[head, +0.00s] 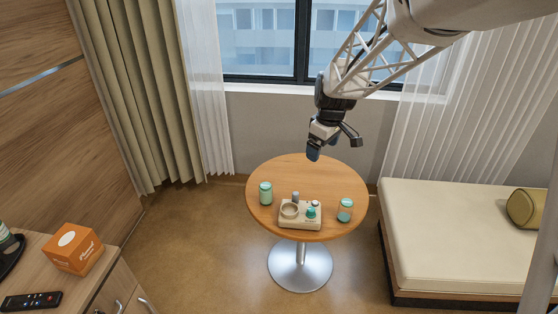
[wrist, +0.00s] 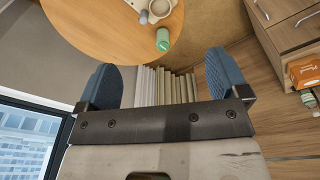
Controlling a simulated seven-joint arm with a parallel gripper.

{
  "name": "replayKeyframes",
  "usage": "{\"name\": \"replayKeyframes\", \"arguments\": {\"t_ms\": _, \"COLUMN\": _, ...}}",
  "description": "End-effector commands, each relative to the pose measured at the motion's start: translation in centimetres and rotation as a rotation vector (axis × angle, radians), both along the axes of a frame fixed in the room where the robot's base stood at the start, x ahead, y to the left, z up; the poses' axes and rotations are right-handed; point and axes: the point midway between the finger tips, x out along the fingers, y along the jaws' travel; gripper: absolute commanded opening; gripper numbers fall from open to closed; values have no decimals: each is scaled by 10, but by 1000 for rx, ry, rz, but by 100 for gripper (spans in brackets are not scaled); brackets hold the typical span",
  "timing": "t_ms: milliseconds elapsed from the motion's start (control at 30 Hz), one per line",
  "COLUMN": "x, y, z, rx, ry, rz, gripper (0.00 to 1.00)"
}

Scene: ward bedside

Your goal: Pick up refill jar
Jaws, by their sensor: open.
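Two jars stand upright on the round wooden table (head: 283,173) in the head view. A green jar (head: 265,193) is at the left, and a clear jar with a teal lid and green contents (head: 345,209) is at the right. I cannot tell which is the refill jar. The green jar also shows in the wrist view (wrist: 162,40), beyond the fingertips. My gripper (head: 322,147) is open and empty, high above the back of the table and apart from both jars. In the wrist view its two blue fingers (wrist: 162,82) are spread wide with nothing between them.
A beige tray (head: 300,223) between the jars holds a round cup (head: 290,210), a small grey cylinder (head: 295,197) and teal-topped pieces (head: 311,212). A padded bench (head: 450,230) stands right. A cabinet with an orange box (head: 77,248) stands front left. The table's back is clear.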

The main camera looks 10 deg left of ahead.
Motion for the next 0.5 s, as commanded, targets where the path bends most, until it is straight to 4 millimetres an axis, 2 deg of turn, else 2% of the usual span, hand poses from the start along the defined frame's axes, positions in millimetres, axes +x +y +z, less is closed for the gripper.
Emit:
{"name": "replayKeyframes", "arguments": {"t_ms": 100, "x": 25, "y": 18, "z": -22, "rx": -2, "ry": 7, "rz": 72, "gripper": 93}}
{"name": "replayKeyframes", "arguments": {"t_ms": 500, "x": 97, "y": 79, "z": -101, "rx": -6, "ry": 19, "rz": 320, "gripper": 93}}
